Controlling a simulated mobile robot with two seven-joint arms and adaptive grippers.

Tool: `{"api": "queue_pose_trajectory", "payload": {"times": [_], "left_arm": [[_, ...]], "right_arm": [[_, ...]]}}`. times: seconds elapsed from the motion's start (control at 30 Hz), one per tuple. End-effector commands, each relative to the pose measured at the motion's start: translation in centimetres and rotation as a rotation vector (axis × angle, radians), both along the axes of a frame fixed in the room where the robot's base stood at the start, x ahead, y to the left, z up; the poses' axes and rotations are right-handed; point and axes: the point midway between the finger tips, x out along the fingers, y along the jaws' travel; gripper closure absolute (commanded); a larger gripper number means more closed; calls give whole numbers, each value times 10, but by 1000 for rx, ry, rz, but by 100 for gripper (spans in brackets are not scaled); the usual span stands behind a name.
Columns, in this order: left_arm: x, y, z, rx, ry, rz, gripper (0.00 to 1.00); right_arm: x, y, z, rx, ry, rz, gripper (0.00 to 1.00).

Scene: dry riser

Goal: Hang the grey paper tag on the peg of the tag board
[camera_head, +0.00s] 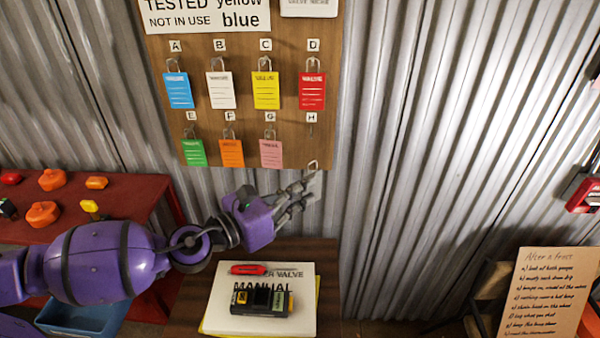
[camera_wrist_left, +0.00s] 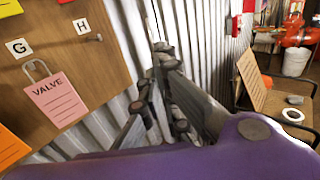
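The tag board (camera_head: 205,55) hangs on the corrugated wall, and its lower part shows in the left wrist view (camera_wrist_left: 75,75). Peg H (camera_head: 311,118) at its lower right is bare; it also shows in the left wrist view (camera_wrist_left: 97,37). My right gripper is out of view.
Other pegs hold coloured tags, with a pink tag (camera_head: 271,153) at G beside peg H. Below are a manual (camera_head: 225,310) with a dark device on it, and a red bench (camera_head: 110,205) at left. A notice board (camera_head: 545,290) stands at lower right.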

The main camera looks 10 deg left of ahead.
Motion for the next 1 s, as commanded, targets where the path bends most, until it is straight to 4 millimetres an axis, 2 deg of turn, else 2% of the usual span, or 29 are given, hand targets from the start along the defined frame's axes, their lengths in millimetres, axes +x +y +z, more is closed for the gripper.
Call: {"api": "queue_pose_trajectory", "payload": {"times": [0.5,1.0], "left_arm": [[37,10,5,-5,10,-167,100],[56,18,5,4,12,-209,100]], "right_arm": [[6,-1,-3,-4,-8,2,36],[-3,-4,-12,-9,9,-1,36]]}}
